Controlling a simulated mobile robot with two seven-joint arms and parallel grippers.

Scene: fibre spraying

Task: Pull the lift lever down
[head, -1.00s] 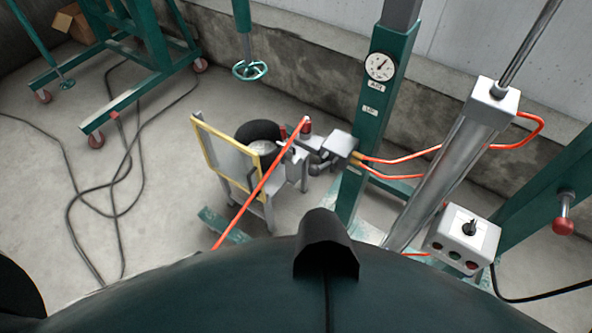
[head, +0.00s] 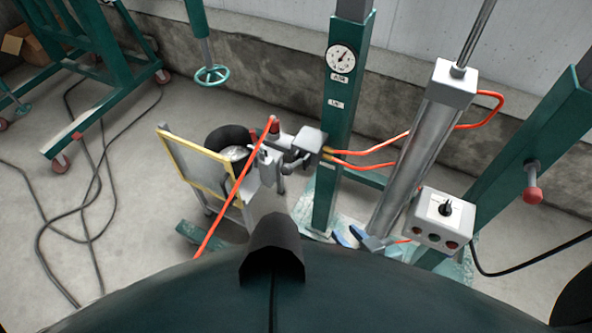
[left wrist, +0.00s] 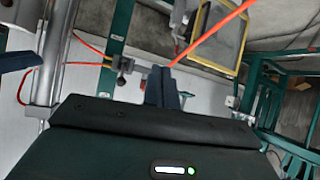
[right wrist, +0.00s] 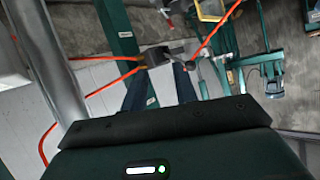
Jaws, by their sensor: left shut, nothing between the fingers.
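No lever is clearly marked as the lift lever. A grey valve (head: 310,139) with orange hoses and a short handle sits on the green post. A rod with a red ball (head: 533,195) sticks out from the right green post. My left gripper (left wrist: 162,75) is shut and empty in the left wrist view, its tips overlapping the view of the red hose's end. My right gripper (right wrist: 160,72) has its fingers apart, with the valve beyond the tips. In the head view, blue fingertips (head: 356,238) show low beside the grey cylinder. I see no finger on a lever.
A white control box (head: 440,218) with a black stick stands right of the grey cylinder (head: 420,150). A gauge (head: 341,58) is on the post. A yellow-edged cart (head: 195,165) and slanting red hose (head: 235,190) are left. Cables (head: 95,220) lie on the floor.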

